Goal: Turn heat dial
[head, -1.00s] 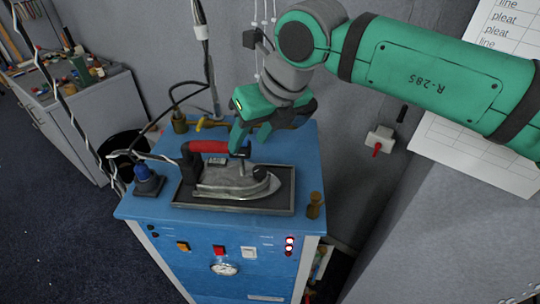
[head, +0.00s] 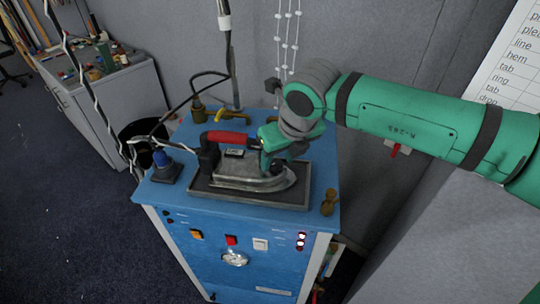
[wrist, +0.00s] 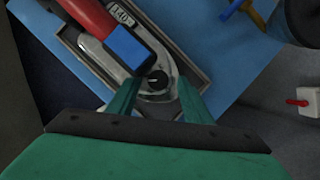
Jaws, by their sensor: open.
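The steam iron (head: 232,173) has a silver body and a red handle (head: 228,137). It lies in a dark tray (head: 250,203) on the blue cabinet top. In the wrist view, a small round dark dial (wrist: 154,78) sits on the iron's silver body (wrist: 128,53), which I take as the heat dial. My gripper (wrist: 157,94) is open, with one teal finger on each side of the dial; I cannot tell whether they touch it. In the head view my gripper (head: 274,161) is low over the iron's front part and hides the dial.
A hose rises behind the iron (head: 225,60).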

